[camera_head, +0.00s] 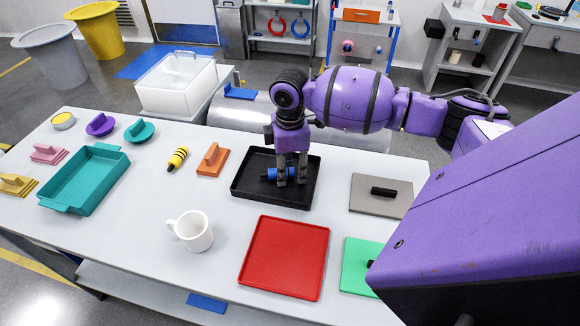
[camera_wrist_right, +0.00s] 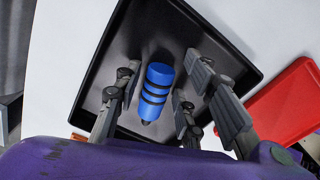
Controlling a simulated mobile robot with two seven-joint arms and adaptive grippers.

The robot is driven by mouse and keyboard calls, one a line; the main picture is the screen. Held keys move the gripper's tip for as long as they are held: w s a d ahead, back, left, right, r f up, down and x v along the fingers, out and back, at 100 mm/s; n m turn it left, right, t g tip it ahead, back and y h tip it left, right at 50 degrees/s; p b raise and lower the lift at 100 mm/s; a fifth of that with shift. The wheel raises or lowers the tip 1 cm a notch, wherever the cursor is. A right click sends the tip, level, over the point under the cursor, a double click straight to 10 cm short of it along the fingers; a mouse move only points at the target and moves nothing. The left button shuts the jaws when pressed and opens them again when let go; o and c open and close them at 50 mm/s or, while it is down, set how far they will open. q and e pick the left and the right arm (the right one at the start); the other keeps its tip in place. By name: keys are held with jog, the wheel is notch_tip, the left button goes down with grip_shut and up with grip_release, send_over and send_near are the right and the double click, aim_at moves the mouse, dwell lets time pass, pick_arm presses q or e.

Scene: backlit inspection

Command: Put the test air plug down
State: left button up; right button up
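A blue plug with black bands (camera_head: 270,175) lies on its side in a black tray (camera_head: 243,192) on the table. It also shows in the right wrist view (camera_wrist_right: 157,92), resting over the tray floor. My right gripper (camera_head: 291,181) reaches down into the tray over this plug. In the right wrist view its fingers (camera_wrist_right: 157,95) stand apart on both sides of the plug, with visible gaps, so it is open. A yellow plug with black bands (camera_head: 178,158) lies on the table further left. My left gripper is out of view.
A white mug (camera_head: 191,231) and a red tray (camera_head: 284,258) stand nearer the front. A grey board with a black handle (camera_head: 366,205) and a green one (camera_head: 357,262) lie to the right. A teal tray (camera_head: 84,180) and an orange block (camera_head: 212,160) are left.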

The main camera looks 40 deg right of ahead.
aim_at(290, 169)
jog(key=shift+r, duration=0.15)
notch_tip(290, 169, up, 12)
dwell(0.6)
dwell(0.5)
